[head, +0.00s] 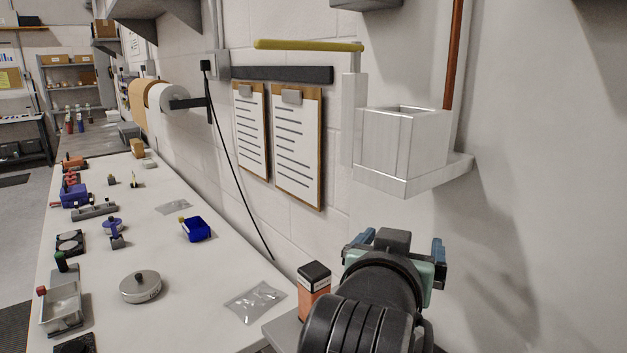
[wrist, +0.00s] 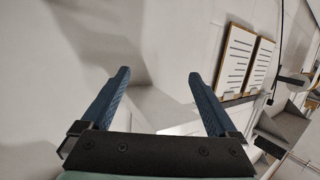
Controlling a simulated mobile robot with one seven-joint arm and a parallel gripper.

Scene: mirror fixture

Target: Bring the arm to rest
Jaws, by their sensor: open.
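My gripper (head: 396,248) is at the lower right of the head view, in front of the wall and below the white box-shaped fixture (head: 400,142). In the wrist view its two blue fingers (wrist: 158,82) stand wide apart with nothing between them. The arm is raised and reaches away from me, with its dark wrist in the foreground. The fixture has an open-topped box on a small ledge and a yellow bar (head: 308,45) at its upper left.
An orange box with a black top (head: 314,288) stands just left of my wrist. The white bench (head: 190,290) holds a round metal disc (head: 140,287), a blue bin (head: 196,229), a clear bag (head: 255,301) and several small parts. Clipboards (head: 297,147) hang on the wall.

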